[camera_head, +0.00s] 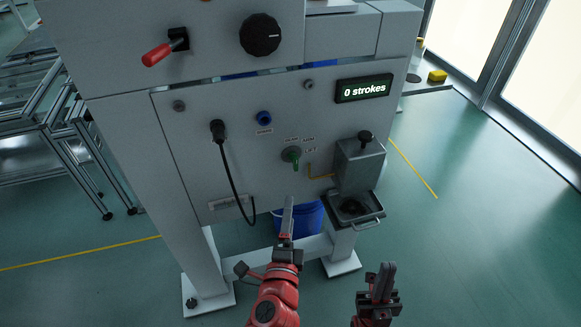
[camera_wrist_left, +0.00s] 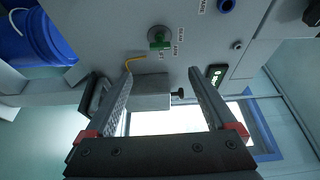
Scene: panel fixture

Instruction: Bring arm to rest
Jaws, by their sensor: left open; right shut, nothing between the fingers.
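My left gripper (camera_head: 287,218) stands in front of the lower part of the grey panel (camera_head: 180,135), apart from it as far as I can tell. In the left wrist view its two fingers (camera_wrist_left: 160,78) are spread with nothing between them. My right gripper (camera_head: 383,282) is lower and to the right, over the floor, with its fingers together and empty. The green-handled valve (camera_head: 292,155) is on the panel above my left gripper; it also shows in the left wrist view (camera_wrist_left: 159,40).
A grey box with a black knob (camera_head: 360,165) and a tray (camera_head: 355,208) sit at the panel's right. A blue bucket (camera_head: 310,217) stands behind my left gripper. A black cable hangs from a plug (camera_head: 218,130). The display (camera_head: 363,88) reads "0 strokes". Floor at right is clear.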

